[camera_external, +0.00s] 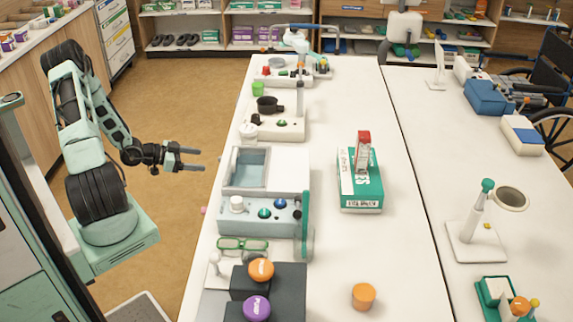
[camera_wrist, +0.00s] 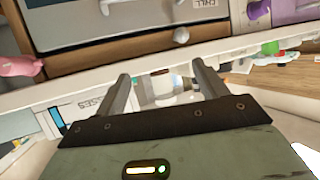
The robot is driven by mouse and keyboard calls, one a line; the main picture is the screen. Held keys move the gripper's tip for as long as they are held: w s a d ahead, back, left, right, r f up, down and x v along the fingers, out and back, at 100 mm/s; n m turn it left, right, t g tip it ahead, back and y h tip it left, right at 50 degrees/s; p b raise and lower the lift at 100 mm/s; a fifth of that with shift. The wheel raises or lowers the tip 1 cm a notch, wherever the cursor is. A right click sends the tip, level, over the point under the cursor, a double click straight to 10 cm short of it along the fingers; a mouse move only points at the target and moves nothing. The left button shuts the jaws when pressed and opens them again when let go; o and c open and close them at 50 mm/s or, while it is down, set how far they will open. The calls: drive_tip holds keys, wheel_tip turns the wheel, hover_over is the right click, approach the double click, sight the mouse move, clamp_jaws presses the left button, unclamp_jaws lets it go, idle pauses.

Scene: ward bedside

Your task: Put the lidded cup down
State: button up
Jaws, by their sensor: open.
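My gripper (camera_external: 193,160) is open, with nothing between its fingers, in the air over the floor just left of the long white table. In the wrist view its two fingers (camera_wrist: 160,72) stand apart, and a small white cylindrical thing shows beyond them, too unclear to name. A small orange cup (camera_external: 363,296) with a paler flat top stands upright on the near part of the table, far from my gripper. It may be the lidded cup, but I cannot tell for sure. A white round-topped jar (camera_external: 249,132) stands near the table's left edge.
A grey-blue device with a tray (camera_external: 265,172) stands along the table's left edge, near my gripper. A green-and-white box (camera_external: 361,192) lies mid-table. A dark block (camera_external: 290,285) with orange and purple knobs is nearer.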

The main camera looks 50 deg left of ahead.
drive_tip(key=s+a+r+n+g+y, duration=0.6)
drive_tip(key=s+a+g+y, duration=0.2)
drive_tip(key=s+g+y, duration=0.15)
drive_tip(key=s+d+r+n+g, duration=0.2)
drive_tip(key=s+d+r+n, duration=0.1)
drive_tip(key=s+r, duration=0.2)
drive_tip(key=shift+s+d+r+h, duration=0.35)
drive_tip(key=shift+r+h, duration=0.05)
drive_tip(key=shift+h, duration=0.05)
drive_tip(key=shift+o, duration=0.6)
drive_tip(key=s+d+r+n+g+h, duration=0.1)
drive_tip(key=s+d+r+n+h, duration=0.1)
drive_tip(key=d, duration=0.5)
drive_tip(key=shift+s+d+r+n+h, duration=0.3)
drive_tip(key=shift+s+r+n, duration=0.45)
drive_tip(key=shift+s, duration=0.2)
